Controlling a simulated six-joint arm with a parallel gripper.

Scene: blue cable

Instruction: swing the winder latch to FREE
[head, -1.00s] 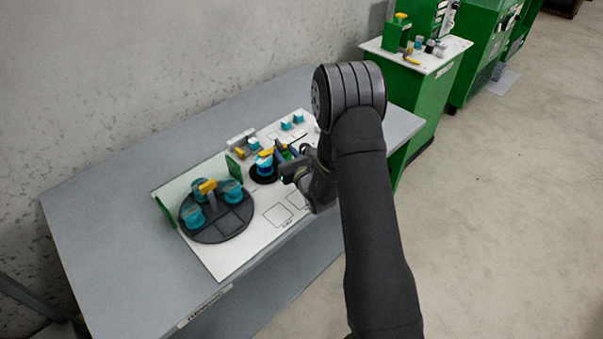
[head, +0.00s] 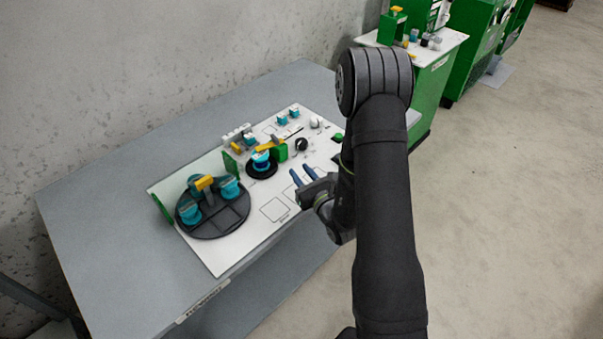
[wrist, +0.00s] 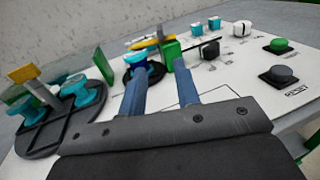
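The winder (head: 262,168) is a small black disc with a blue spool on the white panel, right of the larger turntable. A yellow bar (head: 270,145), which looks like its latch, lies across its top toward a green block (head: 280,152). In the wrist view the winder (wrist: 145,75) is just beyond my left finger, and the yellow bar (wrist: 148,42) shows above it. Any FREE marking is too small to read. My gripper (head: 301,172) has its two blue fingers apart, with nothing between them. It is right of and in front of the winder, not touching it.
A dark turntable (head: 225,219) with several teal spools and a yellow-topped post stands at left. Green plates (head: 161,208) stand at its edge. A green button (wrist: 279,46) and a dark button marked RESET (wrist: 278,76) are at right.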

